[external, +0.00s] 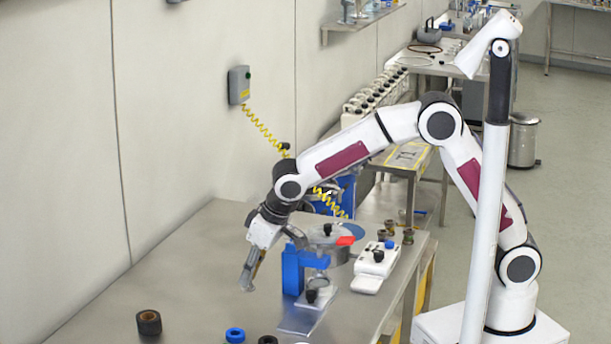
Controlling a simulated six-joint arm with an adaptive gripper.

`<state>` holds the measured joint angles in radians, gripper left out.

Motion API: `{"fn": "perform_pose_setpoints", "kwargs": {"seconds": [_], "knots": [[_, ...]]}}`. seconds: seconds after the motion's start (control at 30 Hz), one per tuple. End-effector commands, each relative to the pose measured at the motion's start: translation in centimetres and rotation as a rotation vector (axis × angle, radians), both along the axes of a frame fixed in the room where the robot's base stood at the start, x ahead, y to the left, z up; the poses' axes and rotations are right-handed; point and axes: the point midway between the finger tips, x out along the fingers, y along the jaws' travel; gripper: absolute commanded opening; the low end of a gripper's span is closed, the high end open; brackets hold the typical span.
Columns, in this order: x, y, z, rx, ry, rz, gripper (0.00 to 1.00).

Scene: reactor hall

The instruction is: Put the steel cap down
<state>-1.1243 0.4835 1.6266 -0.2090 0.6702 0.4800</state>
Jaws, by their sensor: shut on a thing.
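My gripper (252,272) points down over the left part of the steel table (190,265), to the left of a blue stand. It is shut on the steel cap (246,284), a small grey piece at the fingertips. Little of the cap shows, and its tilt is hard to make out. The fingertips look to be low over the table top; I cannot tell whether the cap touches it.
The blue stand (292,270) with a clear plate is close on the right. A black roll (149,322) and blue ring (235,335) lie in front.

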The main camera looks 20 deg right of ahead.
Motion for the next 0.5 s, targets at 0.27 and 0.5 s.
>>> {"fn": "perform_pose_setpoints", "kwargs": {"seconds": [0.27,0.5], "knots": [[0.0,0.0,-0.3,0.000,0.000,0.000,0.00],[0.0,-0.1,-2.8,-0.003,0.001,0.001,0.00]]}}
